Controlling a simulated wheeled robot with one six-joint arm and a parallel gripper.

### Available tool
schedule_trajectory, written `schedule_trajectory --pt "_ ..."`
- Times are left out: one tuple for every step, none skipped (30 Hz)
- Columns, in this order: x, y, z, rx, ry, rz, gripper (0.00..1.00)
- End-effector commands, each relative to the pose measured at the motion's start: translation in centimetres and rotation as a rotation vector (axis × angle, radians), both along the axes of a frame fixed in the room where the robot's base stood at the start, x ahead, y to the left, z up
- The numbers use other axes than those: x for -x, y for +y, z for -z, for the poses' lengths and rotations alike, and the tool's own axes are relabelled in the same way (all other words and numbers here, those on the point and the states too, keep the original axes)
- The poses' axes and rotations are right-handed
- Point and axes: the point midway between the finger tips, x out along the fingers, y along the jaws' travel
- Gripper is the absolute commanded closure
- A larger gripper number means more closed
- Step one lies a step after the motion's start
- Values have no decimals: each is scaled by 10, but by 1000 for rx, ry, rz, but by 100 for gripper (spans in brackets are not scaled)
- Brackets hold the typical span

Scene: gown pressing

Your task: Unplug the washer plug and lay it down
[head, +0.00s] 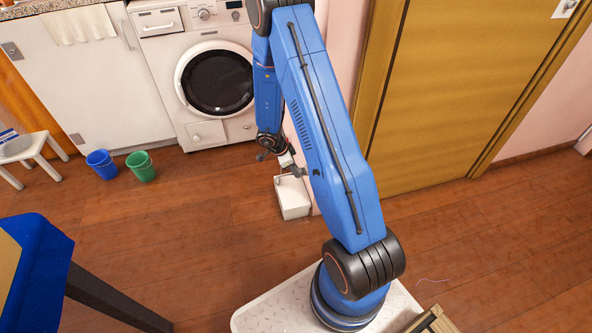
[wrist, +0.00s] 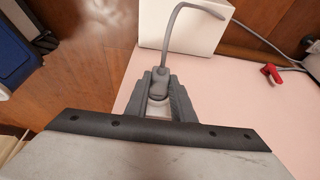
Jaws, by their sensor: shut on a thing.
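My gripper (wrist: 160,88) is shut on the grey washer plug (wrist: 160,78), which sits between its two dark fingers in the wrist view. The plug's grey cord (wrist: 172,28) rises from it and bends over to the right, in front of a white box. A pink wall surface lies behind the fingers. The plug's pin end is hidden between the fingers, so I cannot tell whether it touches a socket. In the head view my gripper (head: 287,160) is low, just above the white box (head: 292,198). The white washer (head: 210,45) stands at the back.
A red object (wrist: 270,72) with a grey cable is at the right of the wrist view. A blue bucket (head: 100,163) and a green bucket (head: 141,166) stand left of my gripper. A white stool (head: 35,143) is farther left. Open wooden floor (head: 190,235) lies in front.

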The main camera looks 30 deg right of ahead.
Motion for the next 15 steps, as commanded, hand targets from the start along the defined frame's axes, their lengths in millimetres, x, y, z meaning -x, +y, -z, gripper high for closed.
schedule_trajectory --pt "-1 2 0 0 -1 -1 100" --pt "-1 2 0 0 -1 -1 100" --pt "-1 3 0 0 -1 -1 100" --pt "-2 4 0 0 -1 -1 100" --pt "-2 5 0 0 -1 -2 100" --pt "-2 6 0 0 -1 -3 100" --pt "-2 6 0 0 -1 -3 100" --pt "-3 7 0 0 -1 -3 100" --pt "-3 8 0 0 -1 -3 100" --pt "-3 9 0 0 -1 -3 100" --pt "-3 10 0 0 -1 -3 100" --pt "-4 10 0 0 -1 -1 100" --pt "-4 11 0 0 -1 -1 100" --pt "-4 12 0 0 -1 -1 100" --pt "-4 13 0 0 -1 -1 100"
